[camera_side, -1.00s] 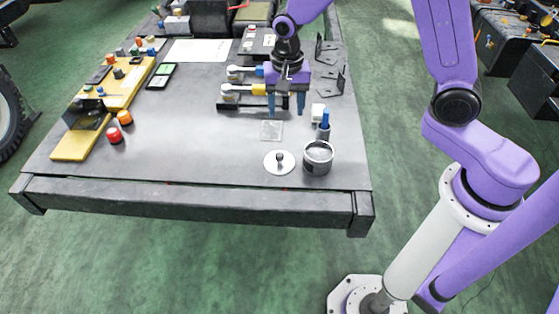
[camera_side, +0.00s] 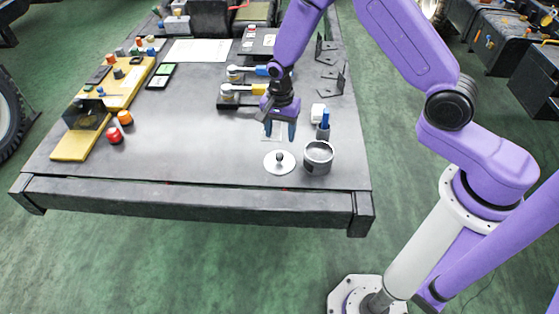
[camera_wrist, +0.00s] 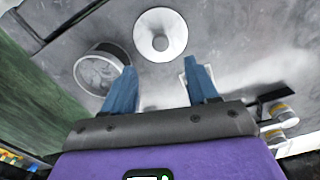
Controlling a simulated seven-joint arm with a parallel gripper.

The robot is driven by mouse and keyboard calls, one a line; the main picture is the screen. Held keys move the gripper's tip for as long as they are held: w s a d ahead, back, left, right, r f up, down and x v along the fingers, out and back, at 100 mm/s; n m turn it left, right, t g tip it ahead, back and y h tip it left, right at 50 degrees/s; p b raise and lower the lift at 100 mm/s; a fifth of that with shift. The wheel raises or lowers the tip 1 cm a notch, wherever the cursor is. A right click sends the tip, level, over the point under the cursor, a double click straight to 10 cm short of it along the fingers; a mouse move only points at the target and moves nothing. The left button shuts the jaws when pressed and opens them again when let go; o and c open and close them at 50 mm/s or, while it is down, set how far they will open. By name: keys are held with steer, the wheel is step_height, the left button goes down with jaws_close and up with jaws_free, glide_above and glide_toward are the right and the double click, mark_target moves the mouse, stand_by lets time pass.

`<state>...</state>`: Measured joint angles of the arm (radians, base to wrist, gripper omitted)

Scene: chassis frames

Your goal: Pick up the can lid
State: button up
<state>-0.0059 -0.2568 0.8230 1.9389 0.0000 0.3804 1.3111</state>
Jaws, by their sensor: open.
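The can lid (camera_side: 279,162) is a white disc with a small dark knob. It lies flat on the grey table near its front edge. It also shows in the wrist view (camera_wrist: 161,34), at top centre beyond my fingertips. An open grey can (camera_side: 318,157) stands just right of the lid, and it shows left of the lid in the wrist view (camera_wrist: 103,68). My gripper (camera_side: 281,131) is above the table, a little behind the lid. Its blue fingers are apart with nothing between them, also in the wrist view (camera_wrist: 161,78).
A small cup with a blue item (camera_side: 324,126) stands behind the can. Wrenches with blue and yellow parts (camera_side: 243,90) sit behind my gripper. Orange and red knobs (camera_side: 120,126) and a yellow board (camera_side: 82,145) are at left. The table left of the lid is clear.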

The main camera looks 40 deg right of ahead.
mark_target(280, 154)
steer(key=shift+w+f, duration=0.1)
steer(key=shift+f, duration=4.3)
jaws_close()
steer(key=shift+r, duration=0.2)
